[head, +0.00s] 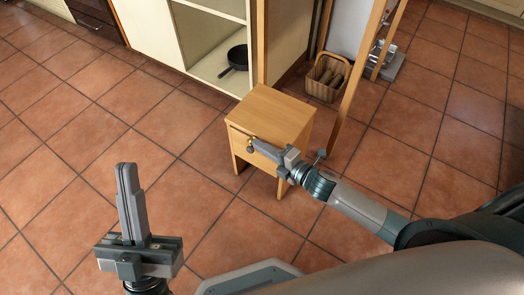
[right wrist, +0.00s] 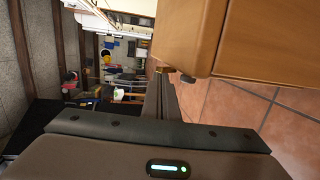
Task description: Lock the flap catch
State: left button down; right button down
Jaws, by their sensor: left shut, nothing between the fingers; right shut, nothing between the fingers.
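A small light-wood stand (head: 272,112) is on the tiled floor in the middle of the head view. A small dark knob-like part (head: 249,150) shows at its front, near its left end; I take it for part of the catch. My right gripper (head: 255,144) is shut and empty, its tips right by this part; I cannot tell whether they touch. In the right wrist view, the stand (right wrist: 245,40) fills the upper right, with a dark knob (right wrist: 188,78) at its lower edge beside my shut fingers (right wrist: 163,72). My left gripper (head: 127,168) is shut and empty, left of the stand.
An open cream cabinet (head: 185,40) with a black pan (head: 236,60) stands behind the stand. A wicker basket (head: 325,78) and a leaning wooden frame (head: 357,75) are behind it to the right.

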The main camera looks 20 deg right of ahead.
pick_arm(q)
jog(key=shift+w+d+f, duration=0.1)
jog(key=shift+d+f, duration=0.1)
jog(key=shift+d+f+g+p, duration=0.25)
jog(key=shift+f+g+p, duration=0.1)
jog(key=shift+f+g, duration=0.15)
pick_arm(e)
jog(key=shift+r, duration=0.1)
pick_arm(q)
jog(key=shift+f, duration=0.1)
jog(key=shift+s+d+f+g+p, duration=0.1)
jog(key=shift+d+f+g+p, duration=0.25)
jog(key=shift+f+g, duration=0.15)
jog(key=shift+s+d+f+g+p, duration=0.1)
jog(key=shift+d+f+g+p, duration=0.1)
jog(key=shift+d+f+g, duration=0.3)
jog(key=shift+f, duration=0.35)
pick_arm(e)
jog(key=shift+g, duration=0.3)
